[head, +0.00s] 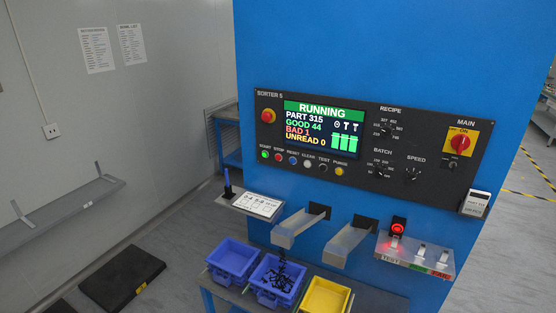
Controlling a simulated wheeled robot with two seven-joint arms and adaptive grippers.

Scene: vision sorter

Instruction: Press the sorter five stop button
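The black control panel labelled SORTER 5 (440,185) is set on the front of the blue machine. Its stop button (278,157) is the small red one under the STOP label, between the lit green start button (264,155) and the blue reset button (292,160). The screen (320,130) shows RUNNING in green, PART 315, GOOD 44, BAD 1 and UNREAD 0. A larger red mushroom button (267,116) sits left of the screen. Neither of my grippers is in view.
Two metal chutes (345,243) stick out below the panel, above two blue bins (232,259) and a yellow bin (325,297). A small shelf with a card (257,205) and a test shelf with a red light (415,255) also jut out. Nothing covers the panel buttons.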

